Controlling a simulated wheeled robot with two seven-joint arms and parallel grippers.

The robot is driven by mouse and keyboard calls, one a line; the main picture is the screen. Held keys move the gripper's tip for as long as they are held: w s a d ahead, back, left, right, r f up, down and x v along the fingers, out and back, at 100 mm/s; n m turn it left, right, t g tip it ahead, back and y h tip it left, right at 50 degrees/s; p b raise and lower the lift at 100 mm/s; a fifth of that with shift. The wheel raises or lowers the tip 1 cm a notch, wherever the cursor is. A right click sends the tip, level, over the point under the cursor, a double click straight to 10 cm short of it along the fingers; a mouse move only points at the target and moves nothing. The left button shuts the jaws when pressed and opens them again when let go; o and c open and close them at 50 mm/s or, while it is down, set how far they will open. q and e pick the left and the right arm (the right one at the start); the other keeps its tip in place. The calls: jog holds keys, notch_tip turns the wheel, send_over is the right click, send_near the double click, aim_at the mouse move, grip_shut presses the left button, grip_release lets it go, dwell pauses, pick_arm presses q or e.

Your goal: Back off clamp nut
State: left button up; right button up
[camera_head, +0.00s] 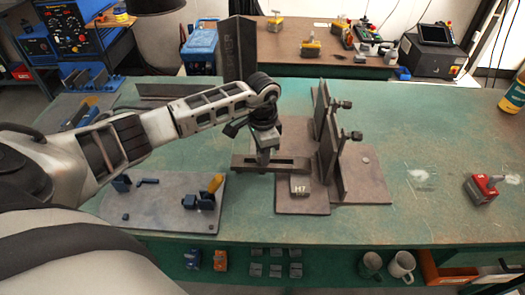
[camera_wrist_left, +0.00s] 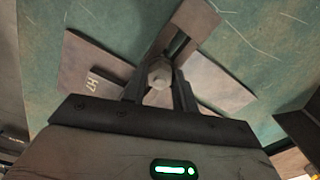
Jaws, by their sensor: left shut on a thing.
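My left gripper (camera_head: 265,152) points down over a dark slotted clamp bar (camera_head: 290,164) near the middle of the green table. In the left wrist view its fingers (camera_wrist_left: 160,88) are shut on a grey round-topped clamp nut (camera_wrist_left: 160,70). The slot of the bar (camera_wrist_left: 196,22) runs away beyond the nut. In the head view the gripper hides the nut. My right gripper is not in view.
Upright plates with knobs (camera_head: 333,130) stand just right of the gripper. A grey board with blue clamps and a yellow-handled part (camera_head: 160,205) lies to the left. A red tool (camera_head: 482,188) stands at the right. The table (camera_head: 420,140) between is mostly clear.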

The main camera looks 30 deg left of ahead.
pick_arm(q)
jog(key=shift+r, duration=0.1)
jog(key=o, duration=1)
notch_tip(320, 180, up, 16)
jog(key=shift+f+b, duration=0.1)
jog(key=shift+b, duration=0.85)
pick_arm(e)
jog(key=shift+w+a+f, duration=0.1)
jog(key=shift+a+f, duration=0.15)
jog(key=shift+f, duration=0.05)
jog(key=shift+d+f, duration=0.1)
